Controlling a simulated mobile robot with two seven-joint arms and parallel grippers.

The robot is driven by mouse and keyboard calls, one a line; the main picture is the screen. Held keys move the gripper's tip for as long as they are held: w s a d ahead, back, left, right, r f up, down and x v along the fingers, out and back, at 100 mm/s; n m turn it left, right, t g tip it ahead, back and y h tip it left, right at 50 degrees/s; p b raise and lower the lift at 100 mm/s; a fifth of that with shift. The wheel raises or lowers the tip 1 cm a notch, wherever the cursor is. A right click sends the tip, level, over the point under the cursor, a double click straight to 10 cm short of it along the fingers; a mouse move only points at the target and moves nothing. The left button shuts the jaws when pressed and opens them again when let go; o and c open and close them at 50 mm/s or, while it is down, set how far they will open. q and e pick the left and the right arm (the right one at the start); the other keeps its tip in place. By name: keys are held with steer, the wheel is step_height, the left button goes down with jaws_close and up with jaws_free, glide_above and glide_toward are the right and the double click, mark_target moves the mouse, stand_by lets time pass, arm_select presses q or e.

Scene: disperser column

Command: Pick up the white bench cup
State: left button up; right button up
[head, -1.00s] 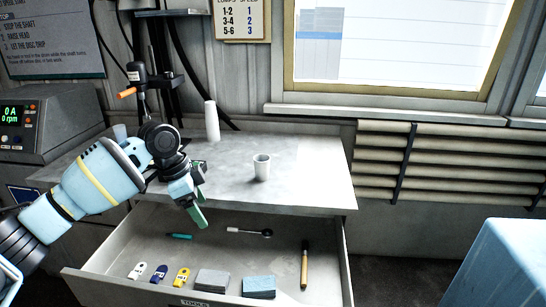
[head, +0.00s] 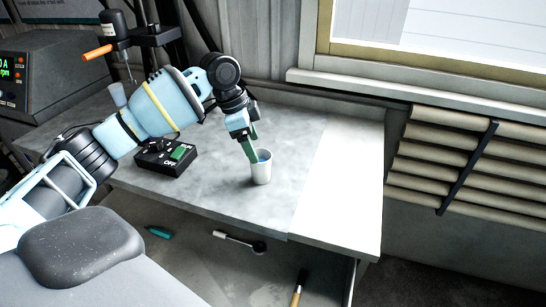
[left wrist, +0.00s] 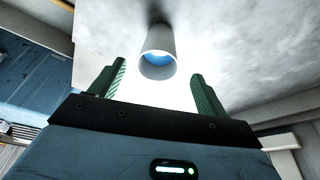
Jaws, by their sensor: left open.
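The white bench cup (head: 261,170) stands upright on the grey bench top, near its front edge. Something blue shows inside its mouth. In the left wrist view the cup (left wrist: 158,62) lies ahead, between the lines of the two green fingers and a little beyond their tips. My left gripper (head: 251,150) is open and empty, reaching down to the cup's rim from the back left in the head view. The left wrist view shows its fingers wide apart (left wrist: 157,75). I cannot tell whether a finger touches the cup. My right gripper is not in view.
An open drawer (head: 190,262) below holds a teal tool (head: 158,232), a spoon-like tool (head: 238,241) and a wooden-handled tool (head: 298,288). The bench right of the cup is clear.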

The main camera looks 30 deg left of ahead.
mark_target(263, 163)
arm_select(q)
steer(key=shift+s, duration=0.1)
steer(key=shift+s+f, duration=0.15)
steer(key=x, duration=0.2)
steer(key=shift+d+f, duration=0.15)
steer(key=shift+f, duration=0.1)
steer(key=x, duration=0.5)
steer(key=shift+w+d+r, duration=0.1)
steer(key=shift+w+r, duration=0.05)
steer(key=shift+w, duration=0.15)
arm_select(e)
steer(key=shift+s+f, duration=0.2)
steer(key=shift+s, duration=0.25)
arm_select(q)
steer(key=shift+c, duration=0.3)
